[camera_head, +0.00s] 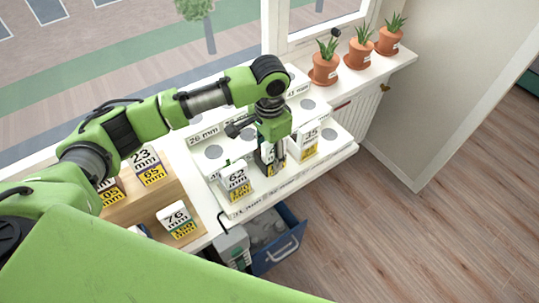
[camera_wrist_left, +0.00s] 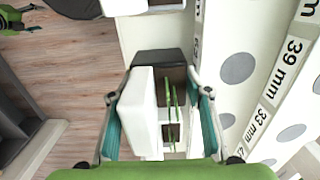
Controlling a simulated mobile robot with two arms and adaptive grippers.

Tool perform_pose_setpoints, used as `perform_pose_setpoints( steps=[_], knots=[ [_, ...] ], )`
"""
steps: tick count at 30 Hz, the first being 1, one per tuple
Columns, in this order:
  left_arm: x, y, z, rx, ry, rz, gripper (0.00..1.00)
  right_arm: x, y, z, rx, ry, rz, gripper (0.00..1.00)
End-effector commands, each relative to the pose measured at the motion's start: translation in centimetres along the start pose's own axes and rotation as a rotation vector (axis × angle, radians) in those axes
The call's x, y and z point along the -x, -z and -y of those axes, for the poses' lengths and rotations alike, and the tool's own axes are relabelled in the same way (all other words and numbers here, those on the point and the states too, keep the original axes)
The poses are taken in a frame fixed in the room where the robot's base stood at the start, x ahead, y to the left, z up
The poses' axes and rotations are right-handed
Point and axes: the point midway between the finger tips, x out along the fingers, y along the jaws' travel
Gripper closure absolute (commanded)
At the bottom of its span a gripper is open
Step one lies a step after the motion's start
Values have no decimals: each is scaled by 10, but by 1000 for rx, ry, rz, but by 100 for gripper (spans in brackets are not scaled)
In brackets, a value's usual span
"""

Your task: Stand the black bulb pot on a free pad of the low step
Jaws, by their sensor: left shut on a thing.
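My left gripper (camera_head: 271,158) is shut on the black bulb pot (camera_head: 268,169), which shows a white and yellow label, over the front part of the white stepped rack. In the left wrist view the pot (camera_wrist_left: 158,58) sits between the teal fingertips of the gripper (camera_wrist_left: 158,105), with brown soil, thin green shoots and a white card. Its base is hidden, so I cannot tell whether it touches the low step (camera_head: 250,208). A grey round pad (camera_head: 214,152) is bare on the rack; bare pads also show in the wrist view (camera_wrist_left: 237,68). My right gripper is not in view.
A pot labelled 62 mm (camera_head: 236,183) stands left of my gripper, and one labelled 45 (camera_head: 307,143) stands right. A wooden stand (camera_head: 150,199) holds more labelled pots. Terracotta pots (camera_head: 323,74) line the sill. A blue drawer (camera_head: 286,244) is open below.

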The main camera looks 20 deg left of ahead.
Motion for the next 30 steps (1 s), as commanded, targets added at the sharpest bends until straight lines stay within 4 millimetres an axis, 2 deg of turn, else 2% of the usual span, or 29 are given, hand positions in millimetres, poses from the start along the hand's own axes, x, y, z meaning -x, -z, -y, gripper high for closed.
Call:
perform_pose_setpoints(
  steps=[5, 16, 17, 26, 30],
  knots=[
    [-16, 1, 0, -1, 0, -3, 88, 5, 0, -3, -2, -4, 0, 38],
    [-20, 1, 0, -1, 0, -2, 88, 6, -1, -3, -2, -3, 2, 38],
    [-21, 0, 0, -1, 0, -1, 50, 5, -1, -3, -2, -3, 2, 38],
    [-21, 0, 0, -1, 0, -1, 48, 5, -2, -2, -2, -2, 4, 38],
    [-15, 1, 0, -1, 1, -3, 48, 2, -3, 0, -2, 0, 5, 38]
  ],
)
